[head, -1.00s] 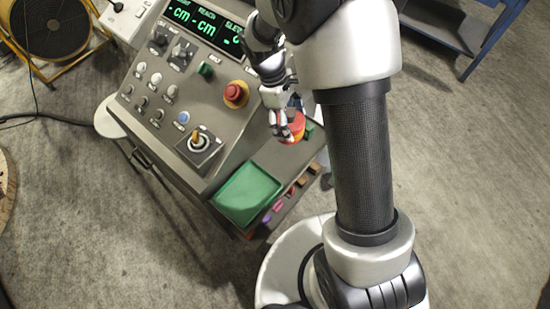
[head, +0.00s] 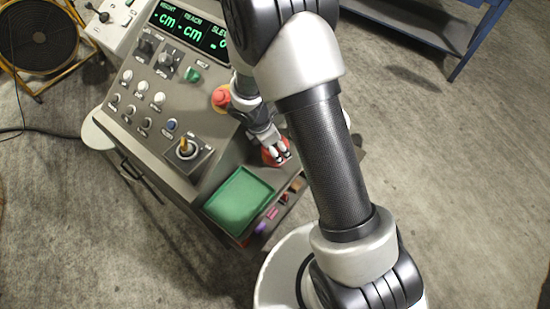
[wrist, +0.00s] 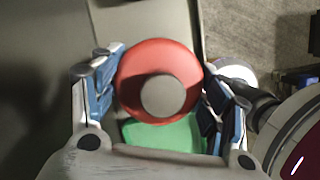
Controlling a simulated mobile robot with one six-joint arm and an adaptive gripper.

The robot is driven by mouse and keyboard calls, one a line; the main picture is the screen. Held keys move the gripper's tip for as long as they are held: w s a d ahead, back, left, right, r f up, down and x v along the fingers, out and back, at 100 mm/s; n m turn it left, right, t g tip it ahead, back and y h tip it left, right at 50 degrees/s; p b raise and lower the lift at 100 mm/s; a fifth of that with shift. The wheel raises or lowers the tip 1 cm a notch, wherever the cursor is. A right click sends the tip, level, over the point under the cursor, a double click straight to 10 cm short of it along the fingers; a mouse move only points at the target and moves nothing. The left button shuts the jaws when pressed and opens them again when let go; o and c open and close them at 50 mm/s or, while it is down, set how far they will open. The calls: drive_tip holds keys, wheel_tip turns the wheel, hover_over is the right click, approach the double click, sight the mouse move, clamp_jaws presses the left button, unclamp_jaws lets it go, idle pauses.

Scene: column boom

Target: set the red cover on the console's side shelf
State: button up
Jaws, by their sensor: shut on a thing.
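The red cover (head: 268,157) is a round red piece in my gripper (head: 279,152), over the end of the console's side shelf (head: 283,180) beyond the green tray. In the wrist view the cover (wrist: 158,58) is a red disc with a grey round centre. The blue-padded fingers of my gripper (wrist: 160,85) are shut on it from both sides. I cannot tell whether the cover touches the shelf, as my fingers and arm hide part of that spot.
A green tray (head: 240,200) sits on the shelf next to the cover. Small coloured pieces (head: 272,213) line the shelf's outer edge. The sloping console panel (head: 160,100) has a red mushroom button (head: 221,97) and a joystick (head: 186,148). A blue frame (head: 465,45) stands at top right.

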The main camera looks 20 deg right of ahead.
drive_tip(key=shift+f+b, duration=1.05)
drive_tip(key=shift+f, duration=1.75)
drive_tip(key=shift+f, duration=0.15)
drive_tip(key=o, duration=1.2)
drive_tip(key=shift+c, duration=0.2)
